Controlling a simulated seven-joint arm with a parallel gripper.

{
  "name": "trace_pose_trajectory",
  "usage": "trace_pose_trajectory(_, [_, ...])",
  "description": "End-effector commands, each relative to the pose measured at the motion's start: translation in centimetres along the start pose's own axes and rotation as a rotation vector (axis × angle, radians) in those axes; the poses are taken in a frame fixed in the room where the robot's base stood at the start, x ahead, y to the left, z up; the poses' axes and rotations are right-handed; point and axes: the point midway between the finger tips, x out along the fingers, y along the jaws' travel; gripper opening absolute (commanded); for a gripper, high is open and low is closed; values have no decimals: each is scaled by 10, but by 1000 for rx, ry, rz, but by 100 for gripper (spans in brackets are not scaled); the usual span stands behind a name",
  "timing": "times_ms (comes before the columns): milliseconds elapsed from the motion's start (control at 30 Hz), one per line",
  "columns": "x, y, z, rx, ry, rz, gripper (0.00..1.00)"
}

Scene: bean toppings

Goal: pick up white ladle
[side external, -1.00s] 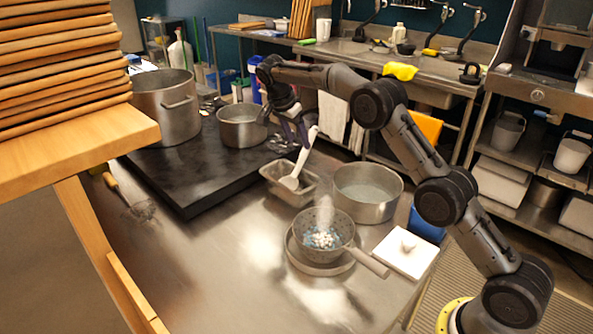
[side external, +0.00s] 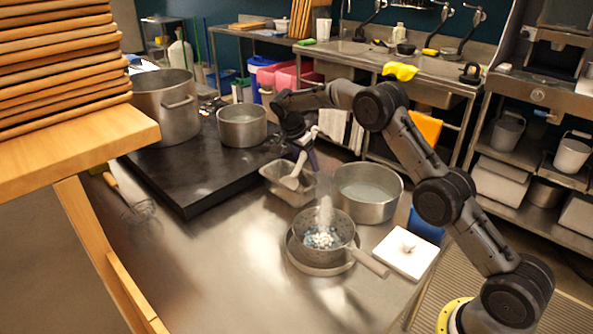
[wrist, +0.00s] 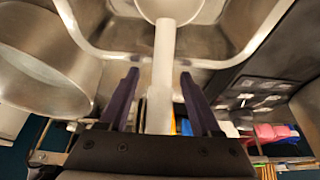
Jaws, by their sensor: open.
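The white ladle (side external: 301,163) rests in a rectangular metal pan (side external: 274,172), its bowl inside and its handle leaning up over the rim. My gripper (side external: 309,147) is at the upper part of the handle. In the wrist view, the ladle (wrist: 163,75) runs up the middle of the picture, between the two open fingers of my gripper (wrist: 159,88), with gaps showing on both sides. The pan (wrist: 235,22) surrounds the ladle's bowl at the top of that view.
A round pot (side external: 367,205) stands right of the pan. A colander (side external: 342,226) with blue and white bits is in front. A saucepan (side external: 242,138) and a large stockpot (side external: 166,122) stand on the dark stovetop (side external: 185,180).

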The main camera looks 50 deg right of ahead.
Motion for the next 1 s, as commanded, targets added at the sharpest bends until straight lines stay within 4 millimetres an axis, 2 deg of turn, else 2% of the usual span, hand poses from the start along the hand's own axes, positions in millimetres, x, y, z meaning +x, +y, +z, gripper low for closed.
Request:
trace_pose_trajectory(67, [0,0,0,0,0,0,65])
trace_pose_trajectory(100, [0,0,0,0,0,0,61])
trace_pose_trajectory(433, [-1,0,0,0,0,-1,2])
trace_pose_trajectory(867, [-2,0,-1,1,0,-2,0])
trace_pose_trajectory(1000, [-14,-1,-6,2,1,-6,0])
